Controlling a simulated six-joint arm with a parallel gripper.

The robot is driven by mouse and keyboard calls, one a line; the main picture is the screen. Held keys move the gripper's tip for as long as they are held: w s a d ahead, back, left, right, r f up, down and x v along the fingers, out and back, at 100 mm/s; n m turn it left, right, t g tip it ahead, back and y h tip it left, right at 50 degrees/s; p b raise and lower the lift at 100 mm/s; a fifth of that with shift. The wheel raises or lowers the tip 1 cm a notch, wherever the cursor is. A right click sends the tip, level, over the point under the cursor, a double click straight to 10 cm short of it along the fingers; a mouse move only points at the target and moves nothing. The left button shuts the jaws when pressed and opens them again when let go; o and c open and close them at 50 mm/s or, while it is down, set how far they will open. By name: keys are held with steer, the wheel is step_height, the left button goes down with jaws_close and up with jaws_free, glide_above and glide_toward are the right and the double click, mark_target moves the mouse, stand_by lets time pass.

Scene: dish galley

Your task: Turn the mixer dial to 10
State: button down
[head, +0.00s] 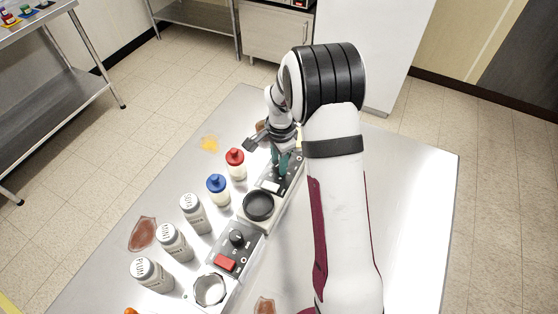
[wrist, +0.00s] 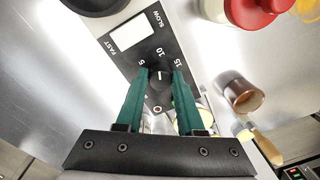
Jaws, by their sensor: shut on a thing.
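A black round dial (wrist: 160,88) sits on a dark panel (wrist: 128,60) marked 5, 10 and 15, with FAST and SLOW beside a white switch. In the wrist view my gripper (wrist: 161,75) has its two green fingers shut on the dial, one on each side. The dial's short white mark points about toward the 10. In the head view my gripper (head: 281,165) reaches down onto the far end of the panel (head: 267,187), and its fingers hide the dial.
Red-capped (head: 235,163) and blue-capped (head: 218,188) bottles stand left of the panel. A black bowl (head: 258,205) is at its near end. A second unit has a black knob (head: 237,238) and red switch (head: 224,263). Several grey shakers (head: 195,214) stand at left.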

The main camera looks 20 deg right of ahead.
steer(key=shift+m, duration=0.6)
steer(key=c, duration=0.5)
jaws_free()
steer(key=shift+r, duration=0.1)
steer(key=r, duration=1.5)
steer(key=shift+s+r, duration=0.35)
